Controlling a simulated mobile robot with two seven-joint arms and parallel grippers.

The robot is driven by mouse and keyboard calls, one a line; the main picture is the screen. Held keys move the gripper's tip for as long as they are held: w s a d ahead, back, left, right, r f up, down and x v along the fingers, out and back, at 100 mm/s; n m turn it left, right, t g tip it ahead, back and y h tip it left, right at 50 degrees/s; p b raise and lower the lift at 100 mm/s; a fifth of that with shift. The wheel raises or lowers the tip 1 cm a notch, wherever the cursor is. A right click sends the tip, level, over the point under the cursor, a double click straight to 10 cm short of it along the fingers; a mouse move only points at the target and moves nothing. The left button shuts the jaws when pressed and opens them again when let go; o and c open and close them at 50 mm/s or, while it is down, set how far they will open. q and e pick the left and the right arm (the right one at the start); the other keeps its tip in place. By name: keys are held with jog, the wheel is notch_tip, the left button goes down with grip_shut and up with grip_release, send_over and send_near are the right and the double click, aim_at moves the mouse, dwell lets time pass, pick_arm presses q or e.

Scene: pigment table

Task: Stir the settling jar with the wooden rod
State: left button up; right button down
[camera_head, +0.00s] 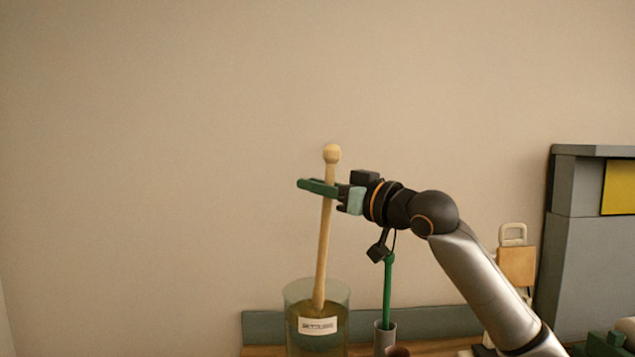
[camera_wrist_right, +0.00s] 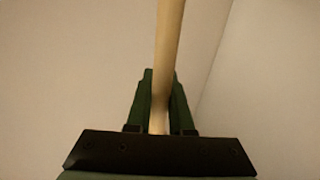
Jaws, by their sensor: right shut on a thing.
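The wooden rod (camera_head: 323,245) has a round knob at its top and stands slightly tilted, its lower end inside the settling jar. The settling jar (camera_head: 303,308) is clear with a white label and yellowish-brown contents, at the bottom centre of the head view. My right gripper (camera_head: 318,187) is shut on the rod a little below the knob, well above the jar's rim. In the right wrist view the rod (camera_wrist_right: 168,50) runs up between the green fingers (camera_wrist_right: 159,100). Whether the rod's tip touches the jar's bottom cannot be told. My left gripper is not in view.
A green-handled tool (camera_head: 388,290) stands in a grey holder (camera_head: 384,340) just right of the jar, below my right wrist. A low grey-green ledge (camera_head: 262,327) runs behind. A grey cabinet-like block (camera_head: 590,260) and a wooden tag-like piece (camera_head: 516,266) are at the right. The left side is open.

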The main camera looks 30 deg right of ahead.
aim_at(319, 250)
notch_tip(319, 250, down, 2)
jog(key=shift+w+a+f+b, duration=0.1)
jog(key=shift+f+b, duration=0.15)
jog(key=shift+b, duration=0.45)
notch_tip(319, 250, down, 2)
jog(key=shift+b, duration=0.7)
jog(key=shift+w+f+b, duration=0.15)
jog(key=shift+f+b, duration=0.5)
jog(key=shift+f, duration=0.3)
jog(key=shift+w+a+f+b, duration=0.15)
jog(key=shift+f+b, duration=0.75)
jog(key=shift+f, duration=0.45)
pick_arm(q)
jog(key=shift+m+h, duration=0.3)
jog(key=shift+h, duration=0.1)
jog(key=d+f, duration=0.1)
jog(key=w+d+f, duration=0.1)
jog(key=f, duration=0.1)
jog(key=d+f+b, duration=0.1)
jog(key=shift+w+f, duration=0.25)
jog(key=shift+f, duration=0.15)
pick_arm(e)
jog(key=shift+f, duration=0.95)
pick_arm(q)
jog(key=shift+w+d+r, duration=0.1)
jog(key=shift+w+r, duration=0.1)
pick_arm(e)
jog(key=shift+a, duration=0.1)
